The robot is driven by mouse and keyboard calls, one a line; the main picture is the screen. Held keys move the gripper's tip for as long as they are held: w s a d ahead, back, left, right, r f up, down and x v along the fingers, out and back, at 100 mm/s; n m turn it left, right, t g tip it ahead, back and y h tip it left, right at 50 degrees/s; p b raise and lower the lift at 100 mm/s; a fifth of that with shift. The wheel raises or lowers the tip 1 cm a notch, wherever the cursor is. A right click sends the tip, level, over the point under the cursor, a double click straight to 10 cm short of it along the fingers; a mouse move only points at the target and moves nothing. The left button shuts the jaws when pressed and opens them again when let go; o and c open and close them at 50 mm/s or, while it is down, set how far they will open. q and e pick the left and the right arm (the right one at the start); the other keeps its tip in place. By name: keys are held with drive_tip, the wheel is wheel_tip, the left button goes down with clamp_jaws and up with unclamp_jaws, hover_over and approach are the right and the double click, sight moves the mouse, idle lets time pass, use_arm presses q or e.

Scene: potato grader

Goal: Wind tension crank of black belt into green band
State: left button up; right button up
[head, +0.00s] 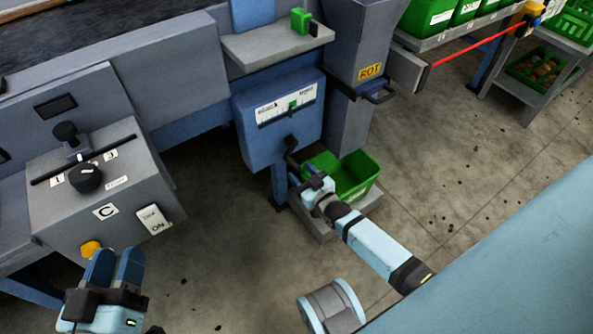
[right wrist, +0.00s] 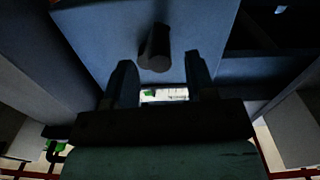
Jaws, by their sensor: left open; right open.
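The blue tension box (head: 262,140) carries a white gauge strip (head: 273,110) with a small green band (head: 293,104); its pointer is too small to read. A dark crank (head: 291,146) sticks out from the box's front below the gauge. In the right wrist view the crank's dark round handle (right wrist: 155,47) lies just beyond the fingertips, roughly between them. My right gripper (head: 304,171) is open just below the crank, and nothing is between its fingers (right wrist: 160,80). My left gripper (head: 117,266) is open and empty at lower left. The black belt is not clearly identifiable.
A grey control panel (head: 70,210) with knobs, a switch and a yellow button (head: 91,249) stands left, close to my left gripper. A green crate (head: 352,178) sits on a low stand right behind my right gripper. A grey chute marked ROT (head: 370,72) rises above it.

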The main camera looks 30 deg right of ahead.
use_arm(q)
drive_tip(key=shift+f+g+b, duration=0.3)
drive_tip(key=shift+f+g, duration=0.1)
drive_tip(key=shift+f, duration=0.4)
use_arm(e)
drive_tip(key=shift+w+a, duration=0.1)
drive_tip(key=shift+w, duration=1.35)
drive_tip(key=shift+c, duration=0.3)
